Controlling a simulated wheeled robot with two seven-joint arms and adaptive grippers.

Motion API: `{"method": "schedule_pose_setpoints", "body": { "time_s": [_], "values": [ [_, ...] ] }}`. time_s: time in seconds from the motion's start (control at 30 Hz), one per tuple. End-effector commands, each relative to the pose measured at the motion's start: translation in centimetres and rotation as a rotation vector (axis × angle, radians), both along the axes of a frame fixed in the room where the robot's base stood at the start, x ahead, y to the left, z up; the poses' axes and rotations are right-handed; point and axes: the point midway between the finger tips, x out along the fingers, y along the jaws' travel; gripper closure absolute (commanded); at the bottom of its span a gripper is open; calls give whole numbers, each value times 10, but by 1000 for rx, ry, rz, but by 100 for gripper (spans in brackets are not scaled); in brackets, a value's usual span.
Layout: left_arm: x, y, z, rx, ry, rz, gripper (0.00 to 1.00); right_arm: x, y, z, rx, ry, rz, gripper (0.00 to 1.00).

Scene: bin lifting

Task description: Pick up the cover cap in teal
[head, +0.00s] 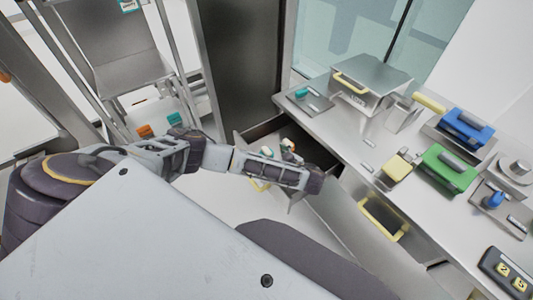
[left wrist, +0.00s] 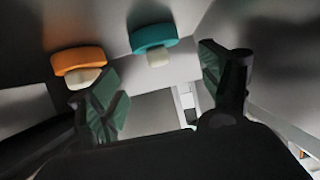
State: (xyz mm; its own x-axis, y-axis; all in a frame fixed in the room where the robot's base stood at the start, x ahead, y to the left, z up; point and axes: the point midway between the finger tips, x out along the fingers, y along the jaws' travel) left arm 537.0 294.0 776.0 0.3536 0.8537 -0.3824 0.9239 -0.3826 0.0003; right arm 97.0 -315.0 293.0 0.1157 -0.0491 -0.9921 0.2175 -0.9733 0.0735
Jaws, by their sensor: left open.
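The teal cover cap (left wrist: 152,37) shows at the upper middle of the left wrist view, with a pale stem below it. It lies beyond the fingertips of my left gripper (left wrist: 160,84), which is open and empty with its fingers apart. The cap is not between the pads. In the head view my left arm reaches across the open drawer, and its gripper is mostly hidden by the arm. Small pale and coloured pieces (head: 268,151) show in the drawer behind my forearm, too small to tell apart. My right gripper is not in view.
An orange cap (left wrist: 78,60) is left of the teal one. The drawer's grey walls are close around the fingers. The counter holds a steel box (head: 368,80), a blue block (head: 466,126) and a green block (head: 447,167).

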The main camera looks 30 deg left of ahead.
Motion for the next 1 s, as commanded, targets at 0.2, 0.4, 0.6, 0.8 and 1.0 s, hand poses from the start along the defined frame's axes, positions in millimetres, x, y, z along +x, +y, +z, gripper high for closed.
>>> {"method": "schedule_pose_setpoints", "body": {
  "time_s": [0.2, 0.4, 0.6, 0.8, 1.0],
  "values": [
    [3, 9, -4, 3, -1, 1, 21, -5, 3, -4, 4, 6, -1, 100],
    [12, 29, -11, 3, -1, 0, 21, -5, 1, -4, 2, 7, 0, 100],
    [20, 47, -20, 2, 0, 1, 21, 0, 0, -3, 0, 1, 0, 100],
    [21, 53, -24, 0, 0, 0, 21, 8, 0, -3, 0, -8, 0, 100],
    [22, 54, -24, 0, 0, 0, 21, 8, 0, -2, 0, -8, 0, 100]
  ]
}}
